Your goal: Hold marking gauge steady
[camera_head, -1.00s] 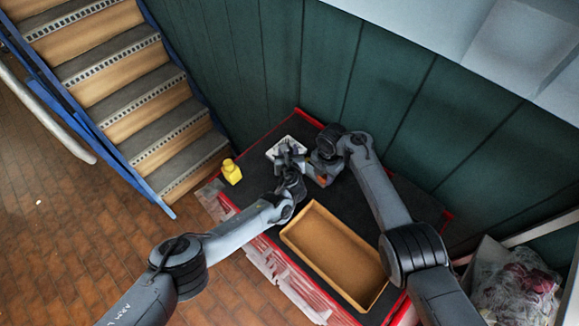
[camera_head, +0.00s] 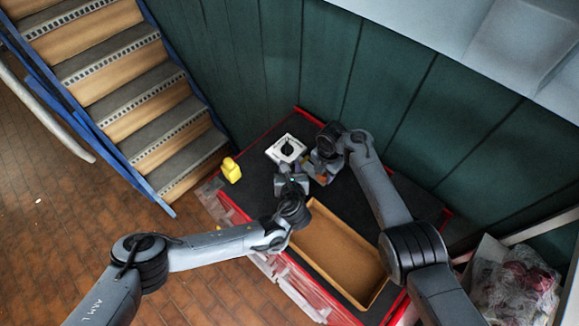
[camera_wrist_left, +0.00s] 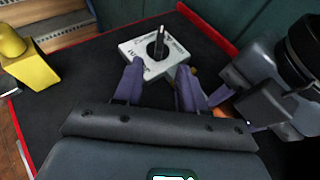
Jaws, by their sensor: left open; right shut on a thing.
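A white square plate (camera_head: 286,149) with dark lettering lies on the dark table top. My left gripper (camera_head: 291,181) is open and empty, just on the near side of the plate. In the left wrist view its two fingers (camera_wrist_left: 158,84) are spread, with the plate beyond them. My right gripper (camera_head: 320,177) is at the right of the plate, shut on a small, mostly hidden thing. An orange-brown patch (camera_wrist_left: 222,110) shows by it; I cannot tell whether this is the marking gauge.
A yellow object (camera_head: 231,171) stands near the table's left edge. An empty tan tray (camera_head: 330,238) lies on the near half of the table. A green panelled wall rises behind. Stairs with a blue rail are at the left. A clear bag of things lies at the lower right.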

